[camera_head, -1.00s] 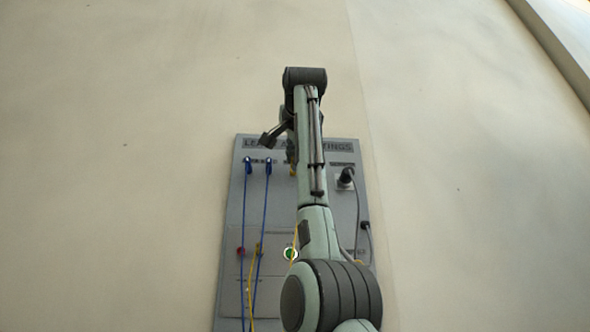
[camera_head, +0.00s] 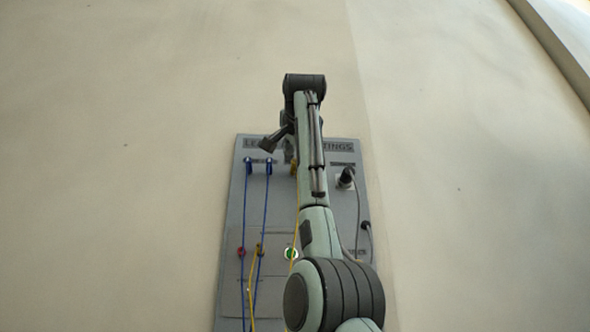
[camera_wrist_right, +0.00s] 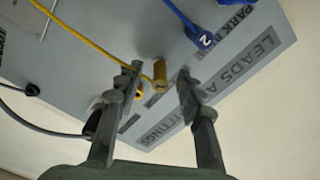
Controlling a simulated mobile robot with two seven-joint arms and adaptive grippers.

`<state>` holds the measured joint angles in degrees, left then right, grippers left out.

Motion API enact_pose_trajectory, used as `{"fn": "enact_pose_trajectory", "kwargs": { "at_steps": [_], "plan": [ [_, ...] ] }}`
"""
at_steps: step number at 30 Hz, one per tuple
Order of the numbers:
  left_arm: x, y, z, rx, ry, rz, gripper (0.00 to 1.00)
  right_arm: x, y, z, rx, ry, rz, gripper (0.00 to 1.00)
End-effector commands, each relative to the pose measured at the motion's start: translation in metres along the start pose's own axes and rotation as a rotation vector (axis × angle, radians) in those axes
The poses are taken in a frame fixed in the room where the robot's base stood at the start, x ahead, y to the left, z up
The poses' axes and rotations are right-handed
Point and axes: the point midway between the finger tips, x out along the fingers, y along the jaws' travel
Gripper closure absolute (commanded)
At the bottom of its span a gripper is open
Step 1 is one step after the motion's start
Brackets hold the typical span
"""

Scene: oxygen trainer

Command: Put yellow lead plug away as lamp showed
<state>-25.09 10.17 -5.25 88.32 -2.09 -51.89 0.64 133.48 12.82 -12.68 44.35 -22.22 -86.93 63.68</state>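The yellow lead plug (camera_head: 294,168) sits in the upper row of the grey wall panel (camera_head: 285,210), beside my right forearm, with its yellow lead hanging down. In the right wrist view the yellow plug (camera_wrist_right: 160,80) stands between the fingertips of my right gripper (camera_wrist_right: 159,80), with gaps on both sides, so the gripper is open. The gripper's fingers are mostly hidden behind the arm in the head view (camera_head: 289,150). A green lamp (camera_head: 291,254) is lit lower on the panel. My left gripper is not in view.
Two blue plugs (camera_head: 248,166) (camera_head: 268,166) with hanging leads sit left of the yellow one. A red fitting (camera_head: 241,252) and a yellow lead end (camera_head: 259,249) are lower down. Bare wall surrounds the panel.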

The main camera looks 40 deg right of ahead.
Motion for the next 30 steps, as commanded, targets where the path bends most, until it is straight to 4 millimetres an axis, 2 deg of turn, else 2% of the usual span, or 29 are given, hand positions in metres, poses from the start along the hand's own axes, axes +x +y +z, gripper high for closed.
{"fn": "enact_pose_trajectory", "kwargs": {
  "at_steps": [6,10,21,25,30],
  "plan": [
    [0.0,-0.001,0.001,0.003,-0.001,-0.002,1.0,-0.001,0.0,0.0,0.0,0.0,0.0,0.63],
    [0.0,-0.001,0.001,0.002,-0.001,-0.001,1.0,-0.012,-0.001,0.0,0.0,0.0,-0.002,0.63],
    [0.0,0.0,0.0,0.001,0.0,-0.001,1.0,-0.087,-0.001,0.0,0.0,0.0,-0.003,0.63],
    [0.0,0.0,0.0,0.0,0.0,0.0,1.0,-0.107,-0.001,0.0,0.0,0.001,-0.003,0.63],
    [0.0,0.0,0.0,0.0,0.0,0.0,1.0,-0.119,0.0,0.0,0.0,0.001,-0.001,0.63]
  ]
}}
